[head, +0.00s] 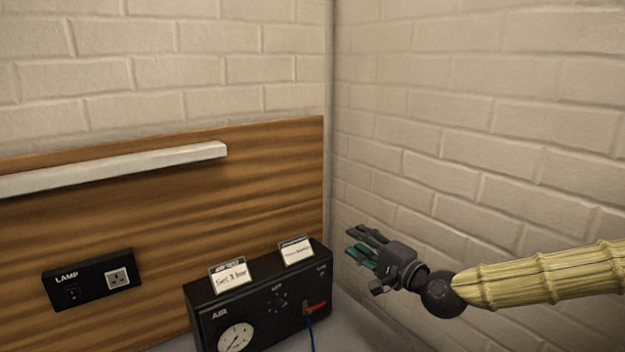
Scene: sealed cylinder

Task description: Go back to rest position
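My gripper (349,241) is at the right of centre in the head view, in front of the right brick wall. It points left, and its dark, teal-edged fingers are apart with nothing visible between them. It appears raised to the right of the black AIR box (262,300), apart from it in the picture. My arm comes in from the right edge in a pale yellow-green, ribbed sleeve.
The AIR box has a round dial (235,339), two cards on top, a red lever (315,307) and a blue cable (311,332). A black LAMP socket box (92,280) is on the wooden panel (270,180) below a white ledge (120,168). Brick walls meet in the corner.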

